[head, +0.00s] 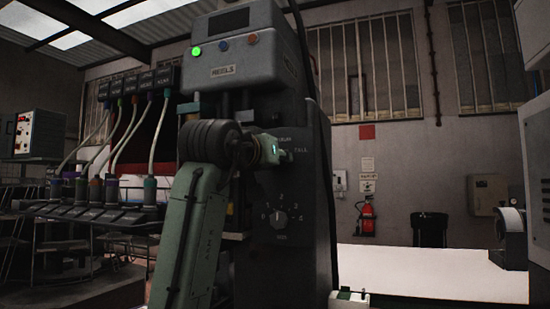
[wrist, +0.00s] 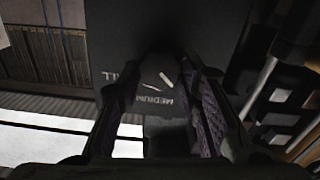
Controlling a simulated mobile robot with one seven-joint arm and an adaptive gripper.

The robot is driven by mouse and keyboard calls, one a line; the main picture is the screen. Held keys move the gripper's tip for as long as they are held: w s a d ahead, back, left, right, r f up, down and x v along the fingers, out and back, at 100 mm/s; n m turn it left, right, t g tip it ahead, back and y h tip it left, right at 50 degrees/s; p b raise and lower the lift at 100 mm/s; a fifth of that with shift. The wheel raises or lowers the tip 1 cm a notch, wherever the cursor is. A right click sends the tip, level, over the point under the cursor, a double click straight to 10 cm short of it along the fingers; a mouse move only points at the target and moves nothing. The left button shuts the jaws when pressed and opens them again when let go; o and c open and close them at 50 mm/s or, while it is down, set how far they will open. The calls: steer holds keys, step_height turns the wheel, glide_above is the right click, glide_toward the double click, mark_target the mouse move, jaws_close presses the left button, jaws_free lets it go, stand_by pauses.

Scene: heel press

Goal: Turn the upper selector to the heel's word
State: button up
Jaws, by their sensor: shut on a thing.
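The upper selector (wrist: 166,78) is a dark knob with a pale mark on the side face of the press (head: 300,195). My gripper (head: 278,152) is shut on it, with a finger on each side in the wrist view. The gripper hides most of the knob in the head view. The word TALL shows to its right there, and a partly covered word lies above. In the wrist view MEDIUM and the end of a word in LL are readable. Which word the pale mark points at, I cannot tell. I cannot make out the heel or its word.
A lower selector (head: 280,218) with a white pointer and marks around it sits below on the same face. Coloured lamps (head: 224,45) top the press, the green one lit. A rack of hoses (head: 125,185) stands left. A white table (head: 430,272) lies right.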

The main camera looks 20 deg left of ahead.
steer(key=m+p, duration=0.3)
steer(key=m, duration=0.6)
steer(key=m+p, duration=0.4)
steer(key=m, duration=0.5)
steer(key=shift+d+f+m, duration=0.2)
steer(key=shift+m, duration=0.2)
stand_by(0.4)
steer(key=o, duration=1.1)
steer(key=shift+o, duration=0.2)
steer(key=shift+s, duration=0.15)
steer(key=s, duration=1.1)
steer(key=shift+s+a, duration=0.2)
steer(key=shift+s, duration=0.2)
